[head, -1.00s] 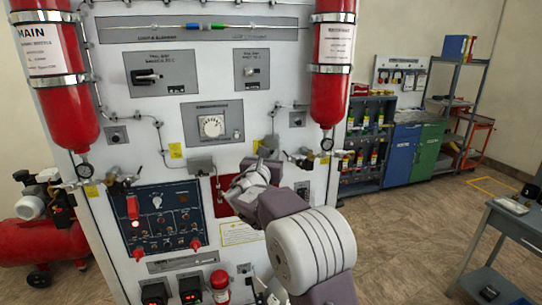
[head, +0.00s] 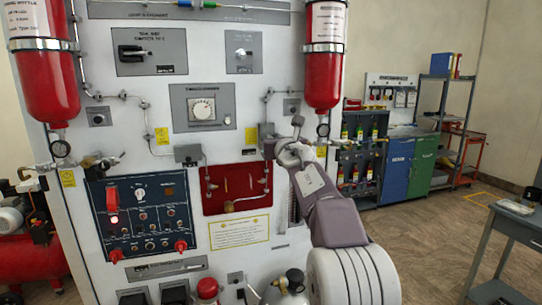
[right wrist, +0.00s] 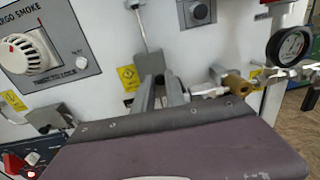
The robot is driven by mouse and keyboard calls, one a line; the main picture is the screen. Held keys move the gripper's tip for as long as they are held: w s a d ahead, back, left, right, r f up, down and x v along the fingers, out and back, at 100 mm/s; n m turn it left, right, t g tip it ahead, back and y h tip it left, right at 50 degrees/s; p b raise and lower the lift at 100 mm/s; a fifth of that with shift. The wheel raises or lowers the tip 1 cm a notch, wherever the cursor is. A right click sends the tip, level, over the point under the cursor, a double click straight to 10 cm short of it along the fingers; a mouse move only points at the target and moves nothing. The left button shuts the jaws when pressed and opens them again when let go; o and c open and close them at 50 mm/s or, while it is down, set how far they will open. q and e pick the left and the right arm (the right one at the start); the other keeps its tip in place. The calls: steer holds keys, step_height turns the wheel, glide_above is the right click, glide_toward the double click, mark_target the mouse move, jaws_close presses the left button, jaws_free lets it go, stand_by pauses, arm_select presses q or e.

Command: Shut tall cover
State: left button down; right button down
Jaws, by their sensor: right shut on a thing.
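My right gripper (head: 284,142) is at the white panel, up and right of the red recess (head: 230,205). In the right wrist view its two grey fingers (right wrist: 160,93) stand close together in front of a small grey box (right wrist: 150,63) with a thin conduit above it. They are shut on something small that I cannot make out. A raised red switch guard (head: 113,196) stands on the dark switch panel (head: 143,240). I cannot tell which part is the tall cover; the fingers and hand hide some of the panel. My left gripper is not in view.
A pressure gauge with a brass fitting (right wrist: 238,84) is close right of the fingers. A red bottle (head: 324,75) hangs above right. A smoke dial (head: 203,109) is above left. Cabinets (head: 400,160) and a grey table (head: 510,225) stand to the right, with open floor between.

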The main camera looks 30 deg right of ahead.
steer(key=shift+d+n+y+b, duration=0.15)
steer(key=shift+n+y+b, duration=0.3)
steer(key=shift+y, duration=0.15)
steer(key=c, duration=1.4)
jaws_free()
steer(key=shift+s, duration=0.1)
steer(key=b+v, duration=0.2)
steer(key=v, duration=0.7)
steer(key=shift+f+b, duration=0.2)
steer(key=shift+b, duration=0.1)
